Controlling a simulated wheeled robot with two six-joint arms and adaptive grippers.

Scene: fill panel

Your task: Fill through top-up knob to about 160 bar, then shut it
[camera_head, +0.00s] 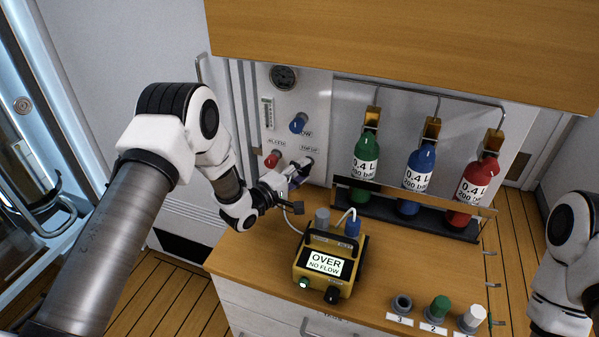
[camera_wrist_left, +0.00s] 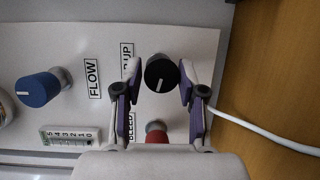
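The black top-up knob (camera_wrist_left: 160,75) sits on the white panel beside its partly covered label, and its white mark shows. My left gripper (camera_wrist_left: 160,92) is open, with one purple-padded finger on each side of the knob. A narrow gap shows at the left finger; contact at the right cannot be told. In the head view my left gripper (camera_head: 299,176) is at the panel's lower right and mostly hides the knob. The round pressure gauge (camera_head: 284,77) is at the panel top; its reading is too small to tell. My right gripper is out of view.
A blue flow knob (camera_head: 298,123) and red bleed knob (camera_head: 272,159) are near. A yellow meter (camera_head: 332,262) reads "OVER NO FLOW". Green (camera_head: 366,155), blue (camera_head: 420,165) and red (camera_head: 478,180) bottles stand right. A white hose (camera_wrist_left: 265,132) runs beside the gripper.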

